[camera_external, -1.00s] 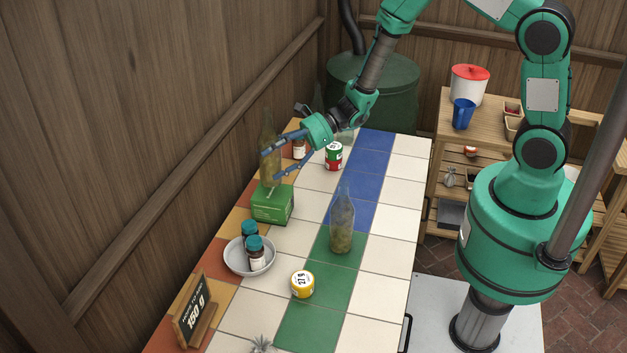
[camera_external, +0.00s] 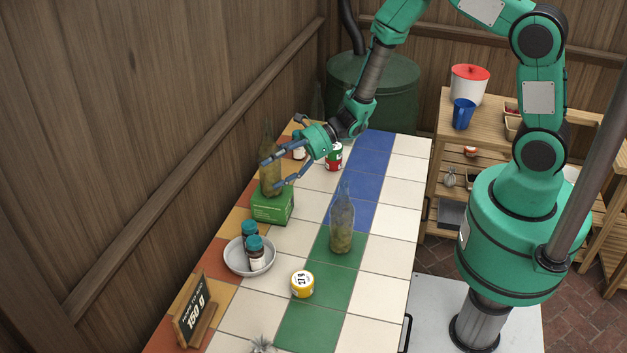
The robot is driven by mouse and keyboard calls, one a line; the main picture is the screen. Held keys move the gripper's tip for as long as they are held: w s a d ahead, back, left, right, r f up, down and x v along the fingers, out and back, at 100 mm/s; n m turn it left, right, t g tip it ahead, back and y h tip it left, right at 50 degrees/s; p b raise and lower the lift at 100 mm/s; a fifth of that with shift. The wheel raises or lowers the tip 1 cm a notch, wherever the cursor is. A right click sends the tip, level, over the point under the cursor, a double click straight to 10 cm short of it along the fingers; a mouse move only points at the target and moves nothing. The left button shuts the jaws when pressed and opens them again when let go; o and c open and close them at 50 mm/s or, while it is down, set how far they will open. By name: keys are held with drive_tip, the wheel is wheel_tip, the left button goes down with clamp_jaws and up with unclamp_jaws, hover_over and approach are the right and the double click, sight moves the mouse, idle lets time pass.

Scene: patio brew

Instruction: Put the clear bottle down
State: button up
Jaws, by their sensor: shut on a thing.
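The clear bottle (camera_external: 267,179) is a tall, see-through bottle with a yellowish-green tint, standing upright. My gripper (camera_external: 271,173) is shut on its body from the right, with one blue-grey finger on the far side and one on the near side. The bottle's base is at the top of a green box (camera_external: 271,209); I cannot tell whether it touches the box or hangs just above it. A second clear bottle (camera_external: 342,228) stands upright on the green tiles, apart from my gripper.
A grey bowl (camera_external: 233,262) holds two teal-lidded jars. White tiles (camera_external: 385,235) along the right side are clear.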

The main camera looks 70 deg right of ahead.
drive_tip(key=o, duration=1.5)
drive_tip(key=shift+f, duration=0.15)
drive_tip(key=shift+r, duration=0.2)
drive_tip(key=p+v, duration=0.1)
drive_tip(key=v, duration=1.1)
